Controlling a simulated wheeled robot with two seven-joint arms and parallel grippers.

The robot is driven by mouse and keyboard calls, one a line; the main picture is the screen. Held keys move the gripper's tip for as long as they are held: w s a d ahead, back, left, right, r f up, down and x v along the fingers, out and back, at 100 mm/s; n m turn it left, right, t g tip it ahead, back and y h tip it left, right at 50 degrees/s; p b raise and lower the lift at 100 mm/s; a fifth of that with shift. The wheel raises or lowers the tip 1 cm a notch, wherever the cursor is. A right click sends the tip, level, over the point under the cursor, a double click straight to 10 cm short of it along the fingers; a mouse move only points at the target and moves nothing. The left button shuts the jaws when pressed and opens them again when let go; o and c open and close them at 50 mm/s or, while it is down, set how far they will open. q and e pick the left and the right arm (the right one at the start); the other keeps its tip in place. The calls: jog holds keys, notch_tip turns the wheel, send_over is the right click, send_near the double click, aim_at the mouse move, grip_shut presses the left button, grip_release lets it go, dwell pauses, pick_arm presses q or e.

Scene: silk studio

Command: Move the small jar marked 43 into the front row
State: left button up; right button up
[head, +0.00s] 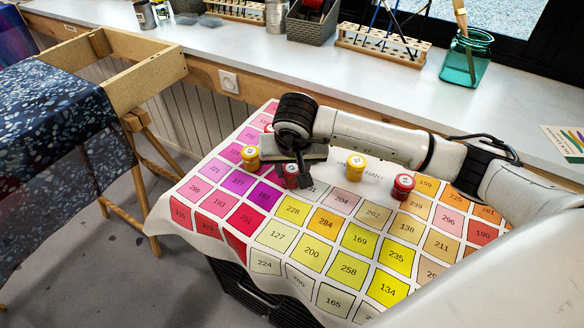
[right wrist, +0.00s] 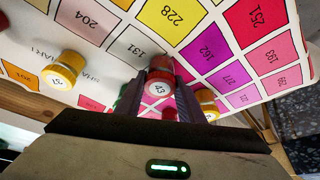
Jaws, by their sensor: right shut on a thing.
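The small jar marked 43 shows in the right wrist view as a red jar (right wrist: 160,78) with a white lid label, between the fingers. My right gripper (right wrist: 166,100) is shut on it. In the head view the right gripper (head: 298,172) points down over the colour chart, and the red jar (head: 291,182) shows partly behind its fingers. The jar is at the edge of the coloured squares; whether its base touches the chart is hidden. My left gripper is not in view.
A yellow jar (head: 250,158) stands left of the gripper. Another yellow jar (head: 355,169) and a red jar (head: 403,188) stand to the right. The chart cloth (head: 310,253) has bare squares in front. A windowsill (head: 330,75) with brush holders runs behind.

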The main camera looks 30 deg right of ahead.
jog(key=shift+f, duration=0.15)
jog(key=o, duration=1.1)
jog(key=shift+r, duration=0.35)
jog(key=v, duration=1.1)
jog(key=shift+s+r, duration=0.15)
jog(key=shift+r, duration=0.2)
jog(key=shift+f, duration=0.1)
